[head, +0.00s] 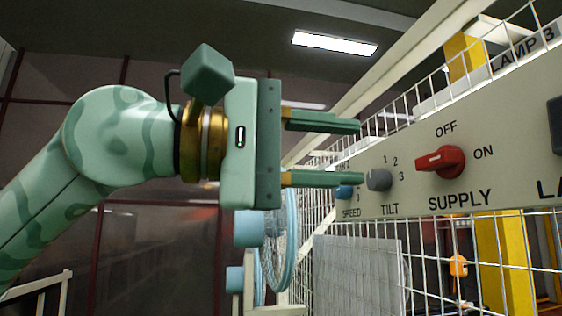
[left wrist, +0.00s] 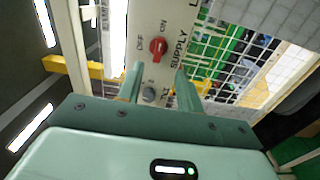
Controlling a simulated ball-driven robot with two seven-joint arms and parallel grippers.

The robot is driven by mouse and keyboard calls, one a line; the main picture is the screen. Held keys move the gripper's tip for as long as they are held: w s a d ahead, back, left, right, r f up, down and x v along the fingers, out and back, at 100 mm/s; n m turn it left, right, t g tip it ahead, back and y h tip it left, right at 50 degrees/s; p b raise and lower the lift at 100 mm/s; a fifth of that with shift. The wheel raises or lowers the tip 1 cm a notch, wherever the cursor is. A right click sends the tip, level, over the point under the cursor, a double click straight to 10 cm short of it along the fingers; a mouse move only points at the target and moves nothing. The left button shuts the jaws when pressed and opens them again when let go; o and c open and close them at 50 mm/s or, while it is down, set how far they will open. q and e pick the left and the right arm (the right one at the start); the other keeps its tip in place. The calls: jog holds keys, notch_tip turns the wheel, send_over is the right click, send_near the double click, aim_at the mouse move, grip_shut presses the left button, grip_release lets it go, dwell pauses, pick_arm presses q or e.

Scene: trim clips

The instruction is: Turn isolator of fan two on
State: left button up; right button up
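A red rotary knob (head: 441,161) labelled SUPPLY sits on the pale panel (head: 520,170), with OFF printed above it and ON to its right. Its bar lies nearly level, along the line toward ON; which end is the pointer I cannot tell for sure. It also shows in the left wrist view (left wrist: 158,47). My left gripper (head: 360,153) is open and empty, left of the red knob and apart from it. In the left wrist view the knob shows just beyond the fingertips (left wrist: 158,70). A fan label is too small to read surely. My right gripper is not in view.
A grey TILT knob (head: 379,180) and a blue SPEED knob (head: 343,191) sit left of the red knob, close to my lower finger. A dark part (head: 556,125) is at the right edge. White wire mesh (head: 480,250) and yellow posts (head: 505,265) stand behind the panel.

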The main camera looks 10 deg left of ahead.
pick_arm(q)
jog(key=v, duration=0.5)
jog(key=shift+a, duration=0.1)
dwell(0.3)
